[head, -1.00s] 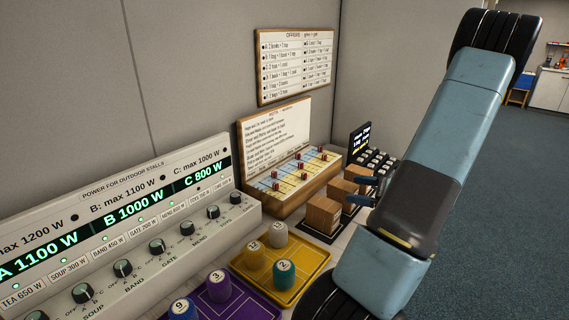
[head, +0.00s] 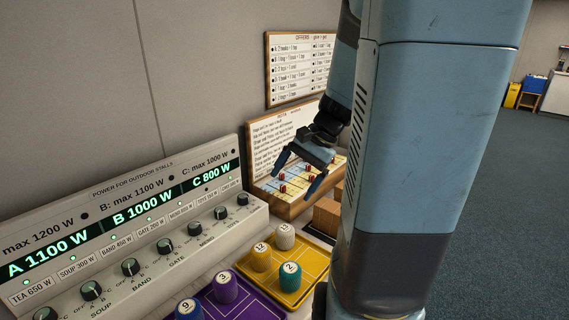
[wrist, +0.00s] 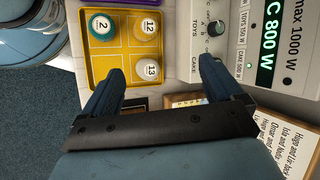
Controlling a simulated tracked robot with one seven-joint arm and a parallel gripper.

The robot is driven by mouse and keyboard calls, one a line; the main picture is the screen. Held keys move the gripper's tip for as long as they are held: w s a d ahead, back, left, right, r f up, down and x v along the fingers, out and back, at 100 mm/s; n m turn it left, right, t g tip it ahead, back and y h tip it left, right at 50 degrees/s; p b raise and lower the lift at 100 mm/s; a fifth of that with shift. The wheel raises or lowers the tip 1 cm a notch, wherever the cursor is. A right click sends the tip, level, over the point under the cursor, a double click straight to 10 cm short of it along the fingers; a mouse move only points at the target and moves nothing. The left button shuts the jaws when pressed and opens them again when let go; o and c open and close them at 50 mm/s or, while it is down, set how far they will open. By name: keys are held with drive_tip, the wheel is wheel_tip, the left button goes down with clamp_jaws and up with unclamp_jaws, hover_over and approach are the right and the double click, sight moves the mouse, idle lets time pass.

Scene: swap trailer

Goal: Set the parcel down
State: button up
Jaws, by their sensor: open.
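My gripper (head: 298,174) hangs open and empty in front of the rota board in the head view. In the wrist view its two fingers (wrist: 162,74) are spread apart with nothing between them. A brown box-like block (head: 327,216) stands on the counter to the right of the rota board, partly covered by my arm. I cannot tell whether it is the parcel. My arm hides the counter beyond it. No parcel is in my gripper.
A yellow tray (head: 312,291) holds numbered cylinders; it also shows in the wrist view (wrist: 111,66). A purple tray (head: 257,306) with more cylinders lies nearer. A power panel (head: 120,235) with knobs runs along the left. The rota board (head: 270,135) and offers board (head: 282,92) are behind.

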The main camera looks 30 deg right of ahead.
drive_tip(key=s+a+r+n+t+h, duration=0.4)
drive_tip(key=s+a+r+n+h, duration=0.2)
drive_tip(key=s+r+n, duration=0.3)
drive_tip(key=shift+a+r+n, duration=0.55)
drive_tip(key=shift+a+n, duration=0.2)
drive_tip(key=shift+n, duration=0.15)
drive_tip(key=shift+s, duration=0.1)
